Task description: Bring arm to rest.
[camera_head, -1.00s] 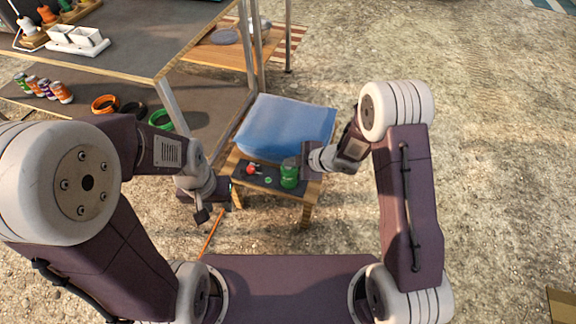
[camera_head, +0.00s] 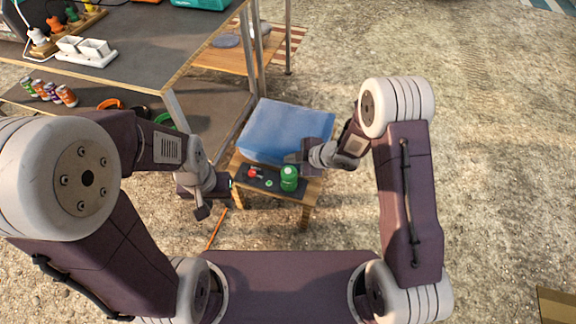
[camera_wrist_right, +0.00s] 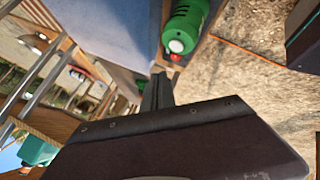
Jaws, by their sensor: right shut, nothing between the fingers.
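My right arm comes in from the right in the head view, and its gripper (camera_head: 296,160) is over the small wooden stool, beside the blue box and just above a green canister (camera_head: 289,179). In the right wrist view its dark fingers (camera_wrist_right: 157,92) are together with nothing between them; the green canister (camera_wrist_right: 184,28) shows close beyond the tips. My left gripper (camera_head: 204,208) hangs to the left of the stool, apart from it. Its fingers are small and I cannot tell their opening.
The blue box (camera_head: 286,132) and a dark mat with small red and green items are on the stool (camera_head: 292,205). A counter (camera_head: 150,50) with shelves stands at left, holding cans (camera_head: 50,91) and white containers (camera_head: 86,50). Open gravel lies at right.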

